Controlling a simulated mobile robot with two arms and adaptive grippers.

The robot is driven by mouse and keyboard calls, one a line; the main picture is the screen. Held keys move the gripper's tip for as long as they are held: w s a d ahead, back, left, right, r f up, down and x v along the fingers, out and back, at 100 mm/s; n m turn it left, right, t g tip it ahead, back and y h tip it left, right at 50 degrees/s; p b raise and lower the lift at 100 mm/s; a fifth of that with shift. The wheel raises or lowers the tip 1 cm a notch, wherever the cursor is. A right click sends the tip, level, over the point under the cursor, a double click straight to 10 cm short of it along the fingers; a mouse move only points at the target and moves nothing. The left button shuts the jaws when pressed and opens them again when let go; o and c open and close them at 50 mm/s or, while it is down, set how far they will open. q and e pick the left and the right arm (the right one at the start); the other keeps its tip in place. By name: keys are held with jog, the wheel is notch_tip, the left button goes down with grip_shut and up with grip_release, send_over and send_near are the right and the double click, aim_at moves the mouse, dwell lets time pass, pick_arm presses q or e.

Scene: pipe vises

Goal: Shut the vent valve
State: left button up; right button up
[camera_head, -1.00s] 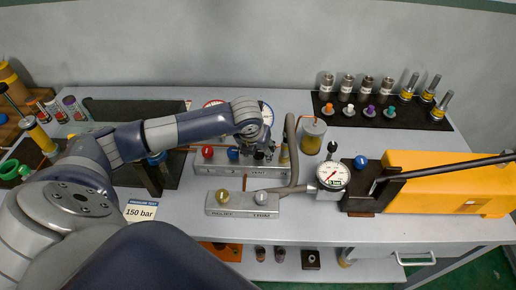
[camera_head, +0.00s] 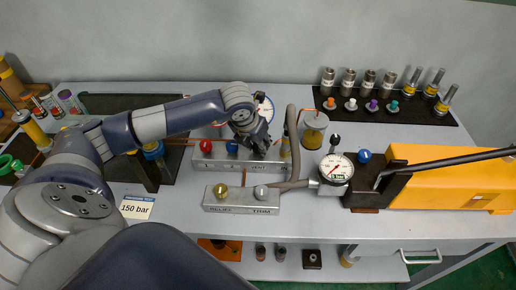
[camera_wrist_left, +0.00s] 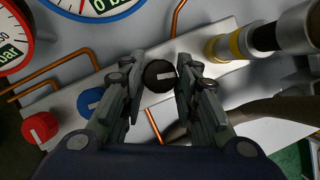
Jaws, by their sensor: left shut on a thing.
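The vent valve's black round knob (camera_wrist_left: 159,76), with a small white mark on its face, sits on the grey valve block (camera_head: 214,160). The block's "VENT" lettering shows in the head view. My left gripper (camera_wrist_left: 160,78) is over the block, with one finger on each side of the black knob, closed on it. In the head view my left gripper (camera_head: 259,150) hides this knob. A red knob (camera_wrist_left: 40,127) and a blue knob (camera_wrist_left: 91,99) stand to its left on the same block. My right gripper is not in view.
A front block (camera_head: 240,206) marked "RELIEF" and "TRIM" carries a brass knob and a grey knob. A grey hose (camera_head: 292,140) and a yellow-banded fitting (camera_wrist_left: 220,47) stand close right of my gripper. Gauges (camera_wrist_left: 15,37) are behind. A yellow pump (camera_head: 440,170) is at right.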

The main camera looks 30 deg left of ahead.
pick_arm(q)
jog(key=m+h+b, duration=0.1)
jog(key=m+b, duration=0.1)
jog(key=b, duration=0.1)
jog(key=m+h+b, duration=0.1)
jog(key=m+b, duration=0.2)
jog(key=shift+w+a+f+m, duration=0.1)
jog(key=shift+a+f+m, duration=0.1)
jog(key=shift+m, duration=0.1)
jog(key=m+h+b, duration=0.1)
jog(key=m, duration=0.1)
jog(key=shift+a+r+m+g+b, duration=0.1)
jog(key=shift+m+g+b, duration=0.2)
jog(key=shift+b, duration=0.1)
jog(key=m+g+h+b, duration=0.1)
jog(key=m, duration=0.2)
jog(key=shift+w+r, duration=0.1)
jog(key=shift+a+m+g+h+b, duration=0.1)
jog(key=shift+m+g+h+b, duration=0.35)
jog(key=shift+m, duration=1.55)
jog(key=shift+w+g, duration=0.1)
jog(key=shift+g, duration=0.15)
jog(key=o, duration=1.1)
jog(key=shift+c, duration=0.2)
jog(key=shift+r, duration=0.1)
